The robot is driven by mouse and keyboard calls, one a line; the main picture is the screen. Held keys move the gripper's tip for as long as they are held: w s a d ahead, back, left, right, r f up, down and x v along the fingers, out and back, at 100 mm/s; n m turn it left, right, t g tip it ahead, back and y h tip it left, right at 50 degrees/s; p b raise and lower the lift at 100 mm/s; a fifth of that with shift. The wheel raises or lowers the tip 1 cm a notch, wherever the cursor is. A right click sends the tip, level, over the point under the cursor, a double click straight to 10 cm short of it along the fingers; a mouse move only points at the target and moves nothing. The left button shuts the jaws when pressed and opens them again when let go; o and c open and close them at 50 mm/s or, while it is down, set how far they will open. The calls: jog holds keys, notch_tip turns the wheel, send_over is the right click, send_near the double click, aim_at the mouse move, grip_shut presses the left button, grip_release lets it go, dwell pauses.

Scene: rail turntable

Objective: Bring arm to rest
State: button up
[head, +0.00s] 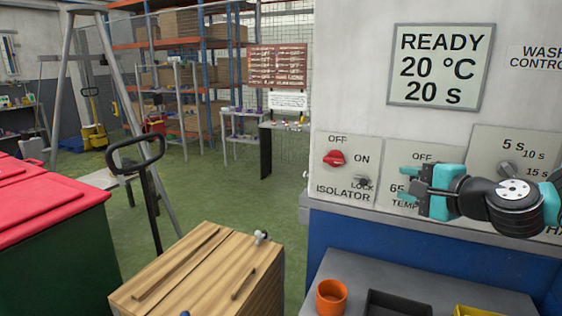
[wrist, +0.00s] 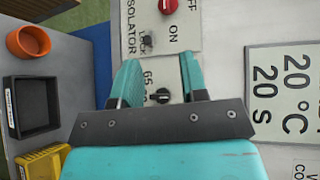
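My gripper (head: 410,180) is at the end of my arm, reaching in from the right, in front of the control panel (head: 362,190). In the wrist view its two teal fingers (wrist: 158,72) stand apart with nothing held between them. The black temperature knob (wrist: 161,97) shows through the gap, beyond the fingers; I cannot tell how far. In the head view the gripper hides most of the temperature plate. The red isolator knob (head: 334,158) is left of the gripper, clear of it. The lock (head: 361,181) sits below right of that knob.
A display (head: 440,67) reads READY, 20 °C, 20 s. The timer knob (head: 506,170) is near my arm. Below, an orange cup (head: 331,297), a black tray (head: 398,303) and a yellow bin (head: 480,311) stand on the grey bench. A wooden-topped cart (head: 200,268) is at left.

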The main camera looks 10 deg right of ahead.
jog(key=s+a+f+n+g+y, duration=0.1)
jog(key=s+a+n+g+y, duration=0.45)
jog(key=a+n, duration=0.6)
jog(key=s+a+f+n+g+h, duration=0.1)
jog(key=s+a+n+g+h, duration=0.1)
jog(key=s, duration=0.8)
jog(key=s+a+f+n+g+h, duration=0.1)
jog(key=s+a+n+g+h, duration=0.2)
jog(key=s+n+g, duration=0.4)
jog(key=s+n+h, duration=0.1)
jog(key=s+n, duration=0.1)
jog(key=shift+s+a+h, duration=0.15)
jog(key=shift+s+h, duration=0.2)
